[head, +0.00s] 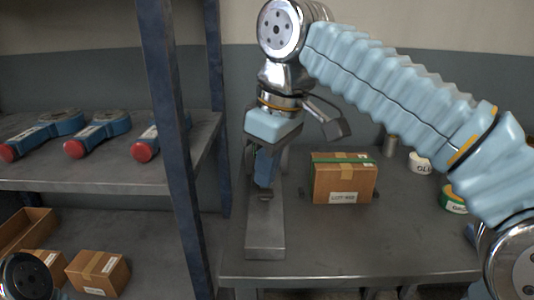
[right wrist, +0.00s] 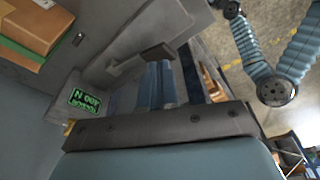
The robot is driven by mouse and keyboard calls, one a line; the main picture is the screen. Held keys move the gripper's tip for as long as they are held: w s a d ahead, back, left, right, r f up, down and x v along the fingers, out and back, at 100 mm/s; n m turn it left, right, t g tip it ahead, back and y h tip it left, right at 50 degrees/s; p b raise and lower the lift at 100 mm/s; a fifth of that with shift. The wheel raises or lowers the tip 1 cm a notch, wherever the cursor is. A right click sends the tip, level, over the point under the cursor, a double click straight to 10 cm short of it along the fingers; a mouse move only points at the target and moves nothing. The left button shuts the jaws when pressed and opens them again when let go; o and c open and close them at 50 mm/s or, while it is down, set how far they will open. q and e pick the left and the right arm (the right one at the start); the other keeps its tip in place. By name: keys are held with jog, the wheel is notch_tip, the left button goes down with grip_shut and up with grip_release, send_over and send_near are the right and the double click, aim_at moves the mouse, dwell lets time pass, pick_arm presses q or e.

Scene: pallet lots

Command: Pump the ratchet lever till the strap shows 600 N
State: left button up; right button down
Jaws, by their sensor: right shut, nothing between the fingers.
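The ratchet stand (head: 265,240) is a grey strip on the bench with an upright part at its far end. Its lever seems to be the dark bar with a block-like grip (right wrist: 158,51) in the right wrist view; in the head view it is mostly hidden. A display (right wrist: 86,100) glows green, seen turned over; its number is not clearly readable. My right gripper (head: 264,170) points down over the stand, shut and empty. I cannot tell whether it touches the lever. A carton (head: 343,185) with a green strap stands right of the stand. My left gripper is out of view.
A blue-posted shelf (head: 180,130) stands close on the left, with blue red-ended tools (head: 90,135) above and small cartons (head: 98,272) below. Rolls of tape (head: 453,200) lie at the bench's right. The bench (head: 390,255) is clear in front of the carton.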

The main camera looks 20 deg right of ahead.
aim_at(266, 192)
jog(key=shift+f, duration=0.15)
jog(key=shift+s+f+b, duration=0.1)
jog(key=shift+f+b, duration=1.2)
jog(key=shift+f, duration=0.2)
jog(key=shift+s+f+b, duration=0.15)
jog(key=shift+f+b, duration=1.4)
jog(key=shift+f, duration=0.4)
jog(key=r+p, duration=0.7)
jog(key=p, duration=0.1)
jog(key=shift+w+r, duration=0.25)
jog(key=shift+r, duration=0.05)
jog(key=shift+w+r, duration=0.15)
jog(key=shift+r, duration=2.15)
